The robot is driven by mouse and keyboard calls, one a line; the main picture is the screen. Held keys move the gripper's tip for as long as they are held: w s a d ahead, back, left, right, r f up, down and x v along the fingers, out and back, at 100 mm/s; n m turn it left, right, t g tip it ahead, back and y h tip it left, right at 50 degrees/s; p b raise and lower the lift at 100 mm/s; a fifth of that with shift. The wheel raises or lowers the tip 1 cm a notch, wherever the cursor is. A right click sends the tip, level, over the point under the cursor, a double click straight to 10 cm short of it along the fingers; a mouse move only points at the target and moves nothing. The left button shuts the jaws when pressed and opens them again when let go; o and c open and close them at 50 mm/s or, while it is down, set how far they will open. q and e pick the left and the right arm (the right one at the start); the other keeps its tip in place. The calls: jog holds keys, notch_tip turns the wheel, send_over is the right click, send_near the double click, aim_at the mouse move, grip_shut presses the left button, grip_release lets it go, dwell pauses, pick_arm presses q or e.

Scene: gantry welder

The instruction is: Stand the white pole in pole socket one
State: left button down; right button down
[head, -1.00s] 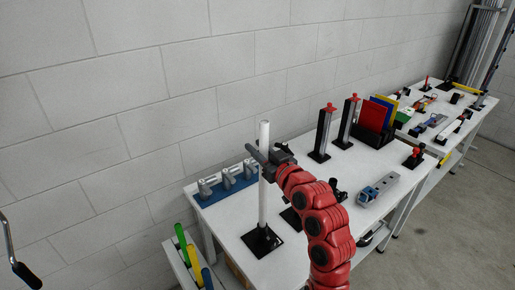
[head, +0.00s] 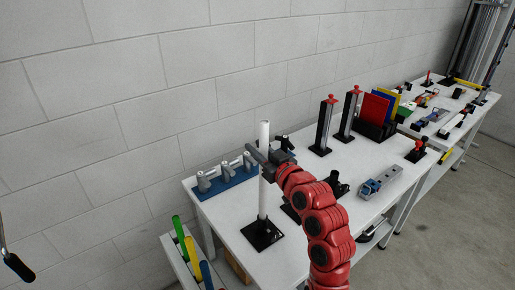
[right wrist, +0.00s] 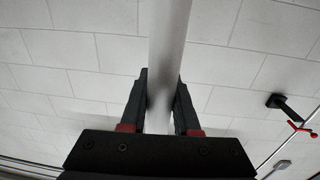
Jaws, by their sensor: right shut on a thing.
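The white pole (head: 263,196) stands upright over a square black base with a socket (head: 262,234) near the table's front-left corner. The pole's foot meets the middle of the base, but I cannot tell how deep it sits. My right gripper (head: 262,157) is shut on the pole's upper part, with the pole's top sticking out above it. In the right wrist view my right gripper (right wrist: 160,108) has a finger on each side of the pole (right wrist: 168,40). I cannot read any socket number. My left gripper is not in view.
A blue rack with grey fittings (head: 226,181) is behind the pole at left. Coloured rods (head: 186,246) stand in a bin at the table's left end. Two dark posts with red tops (head: 323,127) and coloured panels (head: 378,112) stand further back. A grey block (head: 380,186) lies right.

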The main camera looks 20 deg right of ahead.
jog(key=shift+f+b, duration=1.4)
jog(key=shift+f, duration=0.25)
jog(key=c, duration=0.6)
grip_release()
jog(key=shift+r, duration=0.15)
jog(key=shift+o, duration=0.2)
